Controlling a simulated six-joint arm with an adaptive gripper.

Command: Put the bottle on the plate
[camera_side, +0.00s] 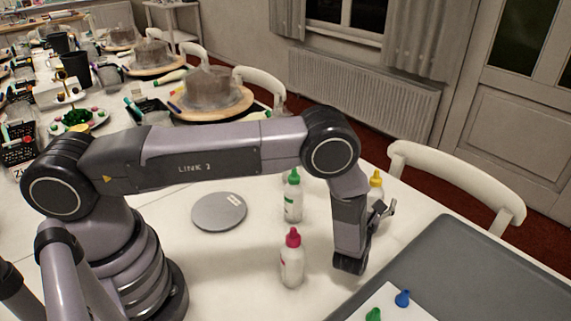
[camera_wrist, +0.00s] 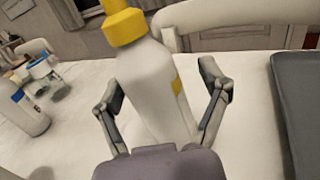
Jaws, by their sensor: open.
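A white bottle with a yellow cap (camera_side: 376,180) stands upright at the right of the white table, partly hidden by my gripper (camera_side: 384,212). In the wrist view, the same bottle (camera_wrist: 150,85) stands between the two fingers of my gripper (camera_wrist: 163,85), which are open with a gap visible on the right side. A white bottle with a green cap (camera_side: 293,200) and one with a red cap (camera_side: 292,262) stand to the left of my gripper. A round grey plate (camera_side: 218,212) lies flat on the table further left, with nothing standing on it.
A grey tray (camera_side: 460,255) at the front right holds a white sheet (camera_side: 392,305) with a blue piece (camera_side: 403,298) and a green piece (camera_side: 373,314). A white chair (camera_side: 455,180) stands behind. Cake stands and clutter fill the far left table. Table around the plate is clear.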

